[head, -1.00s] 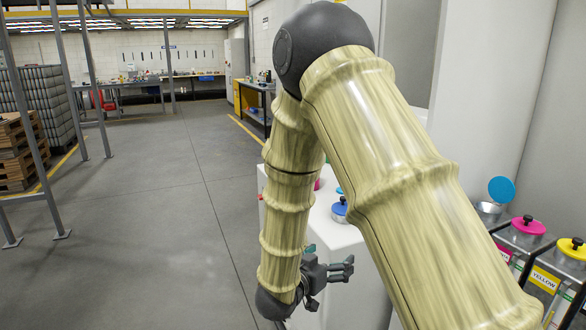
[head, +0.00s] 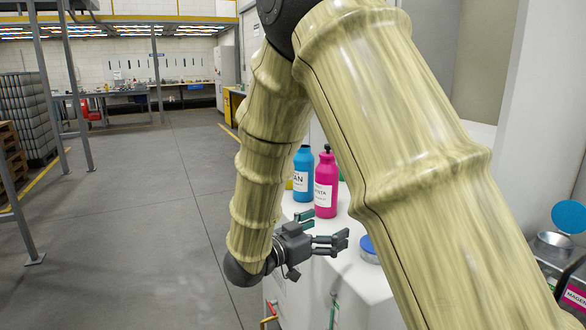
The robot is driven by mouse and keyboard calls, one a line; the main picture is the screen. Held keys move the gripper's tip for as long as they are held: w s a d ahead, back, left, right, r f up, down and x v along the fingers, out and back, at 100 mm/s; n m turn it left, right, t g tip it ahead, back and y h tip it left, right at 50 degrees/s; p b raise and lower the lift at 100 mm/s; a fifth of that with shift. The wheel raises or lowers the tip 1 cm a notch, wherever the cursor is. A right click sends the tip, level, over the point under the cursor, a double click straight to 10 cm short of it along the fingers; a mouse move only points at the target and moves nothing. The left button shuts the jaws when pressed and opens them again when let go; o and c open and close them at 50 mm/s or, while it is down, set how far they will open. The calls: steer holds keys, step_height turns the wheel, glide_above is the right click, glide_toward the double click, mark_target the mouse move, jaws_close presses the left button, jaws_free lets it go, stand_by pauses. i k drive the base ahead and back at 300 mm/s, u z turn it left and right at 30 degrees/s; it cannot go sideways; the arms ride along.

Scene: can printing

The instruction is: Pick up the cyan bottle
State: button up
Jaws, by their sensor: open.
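The cyan bottle (head: 303,175) stands upright on the white counter (head: 345,235), blue with a white label that reads partly "AN". It is just left of and behind a magenta bottle (head: 326,185), which overlaps its right edge. My gripper (head: 342,241) is open and empty, in front of the bottles and below them in the picture, over the counter's left front part. Its fingers point right.
A yellow object (head: 289,184) shows left of the cyan bottle, mostly hidden by my arm. A blue-lidded container (head: 369,250) is right of my gripper. An open tin with a raised blue lid (head: 569,217) stands far right.

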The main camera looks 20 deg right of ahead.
mark_target(303, 160)
steer(key=i, duration=1.2)
